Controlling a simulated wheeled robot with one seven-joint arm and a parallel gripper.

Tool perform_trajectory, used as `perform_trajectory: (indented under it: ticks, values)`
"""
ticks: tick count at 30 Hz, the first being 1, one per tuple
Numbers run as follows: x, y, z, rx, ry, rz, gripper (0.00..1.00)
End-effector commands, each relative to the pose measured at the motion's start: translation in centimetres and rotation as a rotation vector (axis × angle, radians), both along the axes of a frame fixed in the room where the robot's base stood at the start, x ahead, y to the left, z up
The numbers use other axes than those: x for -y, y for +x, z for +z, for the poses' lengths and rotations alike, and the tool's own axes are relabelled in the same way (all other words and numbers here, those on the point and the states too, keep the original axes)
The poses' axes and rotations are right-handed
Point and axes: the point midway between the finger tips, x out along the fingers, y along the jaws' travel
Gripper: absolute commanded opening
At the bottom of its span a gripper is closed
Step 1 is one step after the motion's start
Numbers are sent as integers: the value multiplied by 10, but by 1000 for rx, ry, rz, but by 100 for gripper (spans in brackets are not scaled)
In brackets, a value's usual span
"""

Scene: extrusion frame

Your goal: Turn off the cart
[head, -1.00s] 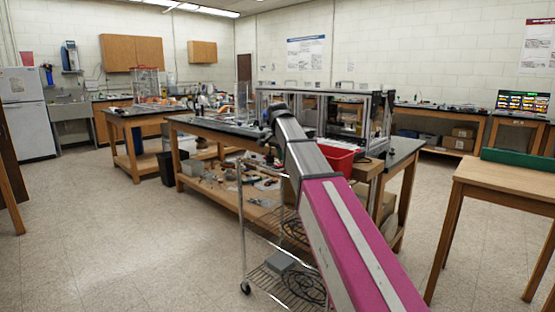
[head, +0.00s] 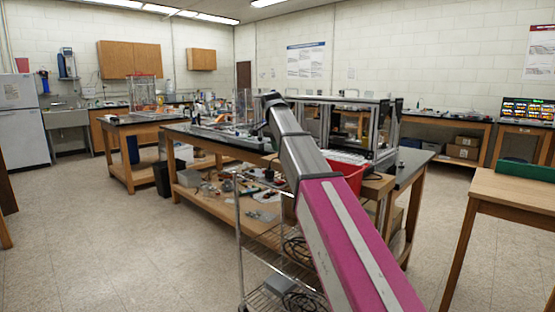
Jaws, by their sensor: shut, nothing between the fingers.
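A chrome wire cart (head: 239,250) stands in front of the near workbench, at the bottom centre of the head view. My arm crosses in front of it and hides much of its right side and top. A grey box (head: 279,285) and coiled dark cables (head: 300,250) sit on its wire shelves. I cannot make out a switch on the cart. My magenta and grey arm reaches up and forward over it.
The near workbench (head: 217,138) carries an aluminium extrusion frame (head: 385,135) and has parts on its lower shelf. A red bin (head: 353,177) is by its right end. A wooden table (head: 510,187) stands at the right. Open floor lies at the left and between cart and table.

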Motion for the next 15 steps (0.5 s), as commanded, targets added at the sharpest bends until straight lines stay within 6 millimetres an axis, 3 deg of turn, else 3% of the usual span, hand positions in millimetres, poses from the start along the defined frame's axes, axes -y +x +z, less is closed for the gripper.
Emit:
perform_trajectory:
  ticks: [15]
  values:
    - [11,10,-91,-2,0,1,0]
